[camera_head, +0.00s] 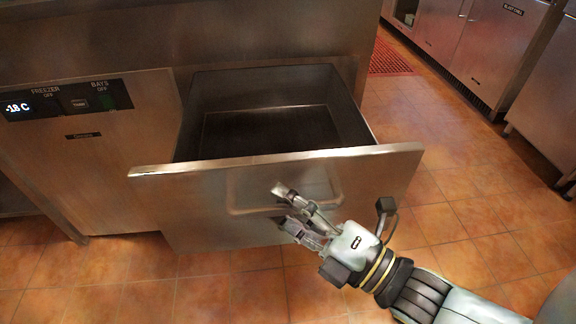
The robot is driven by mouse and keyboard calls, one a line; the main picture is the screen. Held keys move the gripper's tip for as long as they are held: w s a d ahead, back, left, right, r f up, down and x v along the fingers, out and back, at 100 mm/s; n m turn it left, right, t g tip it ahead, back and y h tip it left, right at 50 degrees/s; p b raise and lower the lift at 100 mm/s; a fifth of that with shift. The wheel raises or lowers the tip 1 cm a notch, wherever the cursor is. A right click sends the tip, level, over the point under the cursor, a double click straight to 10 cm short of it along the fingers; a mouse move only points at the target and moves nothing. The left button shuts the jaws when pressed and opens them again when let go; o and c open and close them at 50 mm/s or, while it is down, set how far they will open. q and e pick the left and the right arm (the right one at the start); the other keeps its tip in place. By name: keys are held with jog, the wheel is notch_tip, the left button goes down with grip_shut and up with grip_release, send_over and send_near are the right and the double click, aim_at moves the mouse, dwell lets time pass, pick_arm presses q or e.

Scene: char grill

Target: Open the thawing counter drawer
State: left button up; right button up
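The thawing counter drawer (200,205) is a steel drawer pulled well out of the counter (150,140). Its inside (270,130) shows as a dark, empty-looking bay. My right gripper (283,206) is at the middle of the drawer's front, by the recessed handle area (245,200). Its two fingers are apart, one above the other, with a gap between them. I cannot tell whether the fingertips touch the front. My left gripper is not in view.
A control panel (65,98) on the counter reads -18 C, with freezer and bays labels. Steel cabinets (480,45) stand at the upper right. A red mat (388,58) lies on the tiled floor (455,190). The floor right of the drawer is clear.

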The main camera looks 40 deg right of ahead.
jog(key=shift+s+f, duration=0.1)
jog(key=shift+s, duration=0.05)
jog(key=v, duration=1.1)
jog(key=shift+s, duration=0.35)
jog(key=shift+d, duration=0.1)
